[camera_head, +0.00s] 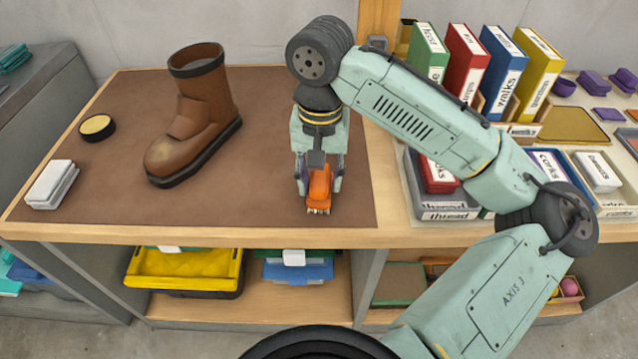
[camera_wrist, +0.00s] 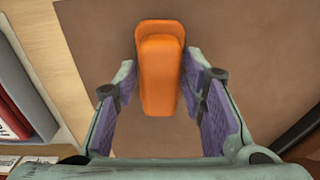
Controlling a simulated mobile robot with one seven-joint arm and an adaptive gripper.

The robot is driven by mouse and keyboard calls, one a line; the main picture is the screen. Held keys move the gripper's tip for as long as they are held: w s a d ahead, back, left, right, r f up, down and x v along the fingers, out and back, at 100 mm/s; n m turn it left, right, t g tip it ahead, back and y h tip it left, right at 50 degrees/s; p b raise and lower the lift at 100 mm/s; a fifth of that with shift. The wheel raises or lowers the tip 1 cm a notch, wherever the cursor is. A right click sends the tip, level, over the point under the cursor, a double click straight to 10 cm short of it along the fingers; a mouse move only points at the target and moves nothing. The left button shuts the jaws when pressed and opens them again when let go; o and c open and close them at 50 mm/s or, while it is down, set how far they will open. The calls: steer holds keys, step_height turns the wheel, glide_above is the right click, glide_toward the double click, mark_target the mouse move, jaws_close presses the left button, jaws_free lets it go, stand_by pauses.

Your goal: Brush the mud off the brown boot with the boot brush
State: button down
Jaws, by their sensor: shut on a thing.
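The brown boot (camera_head: 192,120) stands upright on the brown mat (camera_head: 265,170), its toe pointing to the front left. The toe looks a little paler than the shaft, but I cannot make out clear mud. My gripper (camera_head: 319,180) is right of the boot, apart from it, pointing down and shut on the orange boot brush (camera_head: 319,187). The brush's pale bristles show at its lower end, and I cannot tell whether they touch the mat. In the wrist view the brush (camera_wrist: 160,65) lies between the purple finger pads. A dark edge at the lower right there may be the boot.
A round tin (camera_head: 97,127) and folded white cloths (camera_head: 50,185) lie on the mat left of the boot. Trays and upright labelled binders (camera_head: 467,60) stand on the right bench. A wooden post (camera_head: 378,20) rises behind my arm. The mat between boot and gripper is clear.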

mark_target(320, 175)
steer(key=shift+r+p, duration=1)
steer(key=shift+p, duration=0.1)
steer(key=shift+r+p, duration=2.5)
steer(key=shift+p, duration=0.05)
steer(key=shift+r, duration=0.1)
steer(key=shift+r+p, duration=1.15)
steer(key=shift+r, duration=1.25)
steer(key=c, duration=1.5)
jaws_free()
jaws_close()
